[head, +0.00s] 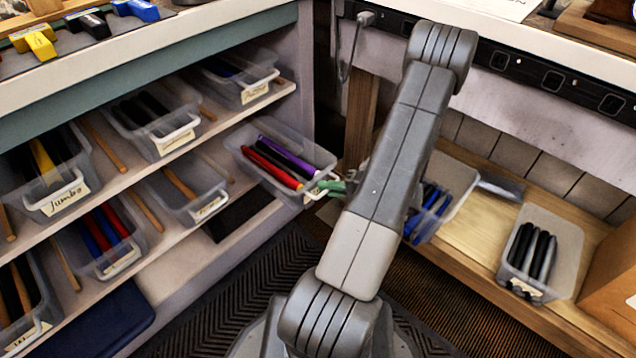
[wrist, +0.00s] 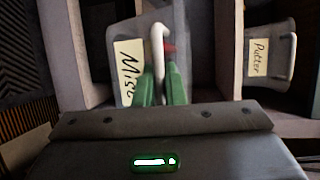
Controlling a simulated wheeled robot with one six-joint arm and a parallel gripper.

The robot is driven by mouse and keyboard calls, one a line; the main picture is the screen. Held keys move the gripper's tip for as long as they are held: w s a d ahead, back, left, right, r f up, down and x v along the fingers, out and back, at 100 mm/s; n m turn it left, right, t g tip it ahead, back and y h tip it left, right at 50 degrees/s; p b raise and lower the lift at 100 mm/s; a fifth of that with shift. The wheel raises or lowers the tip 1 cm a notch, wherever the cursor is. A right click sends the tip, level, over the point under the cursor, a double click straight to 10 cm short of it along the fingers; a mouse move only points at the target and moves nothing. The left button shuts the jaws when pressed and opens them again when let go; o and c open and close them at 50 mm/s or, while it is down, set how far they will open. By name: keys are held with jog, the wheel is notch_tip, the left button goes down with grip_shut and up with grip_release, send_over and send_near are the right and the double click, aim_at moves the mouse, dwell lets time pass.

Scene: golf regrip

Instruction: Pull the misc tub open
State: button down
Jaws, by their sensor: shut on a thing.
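The misc tub (head: 240,150) is a clear plastic bin holding red and purple grips, on the lower shelf at the corner. It juts out past the shelf's front edge. In the wrist view its "Misc" label (wrist: 130,70) and white handle (wrist: 158,45) are close up. My gripper (head: 330,186) is at the tub's front, its green fingers shut on the handle. The fingers also show in the wrist view (wrist: 162,88), one on each side of the handle. My arm hides part of the space to the right.
A putter tub (wrist: 268,58) stands beside it in the wrist view. Other tubs (head: 188,190) line the two shelves (head: 160,235). On the right, a low wooden shelf (head: 475,225) holds bins of blue and black grips. Dark matting (head: 225,310) covers the floor.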

jog(key=shift+s+d, duration=0.2)
jog(key=shift+d, duration=0.1)
jog(key=c, duration=1.5)
grip_release()
jog(key=p+v, duration=0.2)
jog(key=v, duration=1.1)
jog(key=shift+d+p, duration=0.35)
jog(key=shift+d, duration=0.05)
jog(key=shift+b+x, duration=1.35)
jog(key=shift+x, duration=5.7)
